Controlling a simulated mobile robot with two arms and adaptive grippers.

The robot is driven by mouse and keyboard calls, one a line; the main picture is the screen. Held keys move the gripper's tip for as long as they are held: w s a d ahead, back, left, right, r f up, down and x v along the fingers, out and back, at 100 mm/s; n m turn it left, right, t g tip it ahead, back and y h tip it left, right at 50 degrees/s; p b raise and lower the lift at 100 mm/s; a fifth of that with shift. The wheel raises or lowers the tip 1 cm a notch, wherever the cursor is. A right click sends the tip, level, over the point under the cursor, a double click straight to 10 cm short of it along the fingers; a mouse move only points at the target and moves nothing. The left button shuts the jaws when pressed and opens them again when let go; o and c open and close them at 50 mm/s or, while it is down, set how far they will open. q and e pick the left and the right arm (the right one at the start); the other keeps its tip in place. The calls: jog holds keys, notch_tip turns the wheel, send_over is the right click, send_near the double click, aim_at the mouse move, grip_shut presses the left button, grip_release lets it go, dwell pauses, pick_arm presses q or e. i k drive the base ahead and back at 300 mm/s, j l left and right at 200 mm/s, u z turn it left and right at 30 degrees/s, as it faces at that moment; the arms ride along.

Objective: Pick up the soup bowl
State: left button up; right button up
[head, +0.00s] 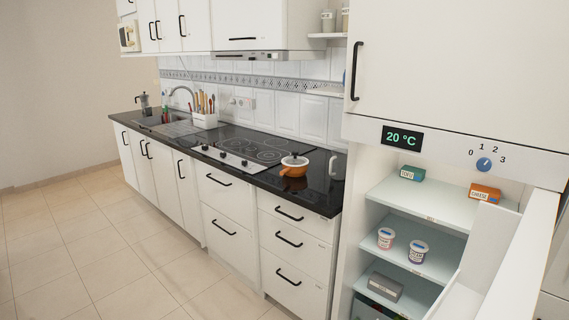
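I cannot make out anything that is clearly a soup bowl in the head view. A small orange pot or pan (293,171) with a pale lid and a side handle sits on the dark counter (325,188), near the right end of the cooktop (250,146). Neither of my grippers is in view.
The refrigerator (450,75) stands at the right, its lower compartment open, with boxes and tubs on shelves. A utensil holder (204,120), sink (168,123) and moka pot (144,104) are further along the counter. The tiled floor (110,250) at left is clear.

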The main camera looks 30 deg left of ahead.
aim_at(294, 172)
jog(key=i+j, duration=0.25)
jog(key=j, duration=0.2)
jog(key=i+j, duration=0.25)
jog(key=j, duration=0.2)
jog(key=i+j+u, duration=0.1)
jog(key=i+j, duration=0.15)
jog(key=j, duration=0.2)
jog(key=i+j, duration=0.25)
jog(key=j, duration=0.2)
